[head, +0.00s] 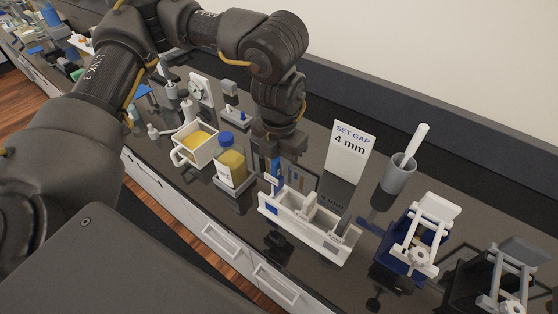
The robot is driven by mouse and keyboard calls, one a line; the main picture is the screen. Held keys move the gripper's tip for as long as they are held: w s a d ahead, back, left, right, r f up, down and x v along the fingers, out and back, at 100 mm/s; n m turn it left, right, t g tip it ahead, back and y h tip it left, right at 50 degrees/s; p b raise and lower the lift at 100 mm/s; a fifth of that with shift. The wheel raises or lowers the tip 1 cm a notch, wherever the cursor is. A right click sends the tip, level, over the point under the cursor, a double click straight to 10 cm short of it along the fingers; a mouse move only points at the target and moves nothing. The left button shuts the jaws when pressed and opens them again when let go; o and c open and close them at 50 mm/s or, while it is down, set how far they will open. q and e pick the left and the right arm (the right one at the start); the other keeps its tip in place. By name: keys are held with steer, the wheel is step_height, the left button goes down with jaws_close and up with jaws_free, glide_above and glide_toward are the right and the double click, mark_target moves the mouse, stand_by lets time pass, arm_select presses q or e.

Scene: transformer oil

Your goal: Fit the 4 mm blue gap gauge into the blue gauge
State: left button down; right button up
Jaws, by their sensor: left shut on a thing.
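My left gripper (277,160) reaches down from above, over the middle of the bench. It is shut on a narrow blue piece (275,175), which looks like the blue gap gauge and hangs roughly upright. Just below and in front is a white fixture (325,243) with upright blocks and a blue patch (271,209) at its left end. The blue piece is above and near this left end; I cannot tell whether it touches. A white sign (350,150) behind reads "SET GAP 4 mm". My right gripper is out of view.
A blue-capped bottle of yellow liquid (230,163) and a white container with yellow contents (196,142) stand to the left. A grey cup (397,176) with a white rod is at the right. A blue-based clamp device (399,263) and a black-based one (466,290) stand front right.

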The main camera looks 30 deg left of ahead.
mark_target(279, 190)
arm_select(q)
steer(key=shift+f+b, duration=0.95)
steer(key=shift+f, duration=0.3)
steer(key=shift+f+b, duration=1.95)
steer(key=shift+f, duration=0.6)
steer(key=c, duration=1.3)
jaws_free()
steer(key=shift+r, duration=0.1)
step_height(279, 190, up, 9)
steer(key=shift+r+b, duration=0.15)
steer(key=shift+b, duration=0.45)
steer(key=shift+r, duration=0.7)
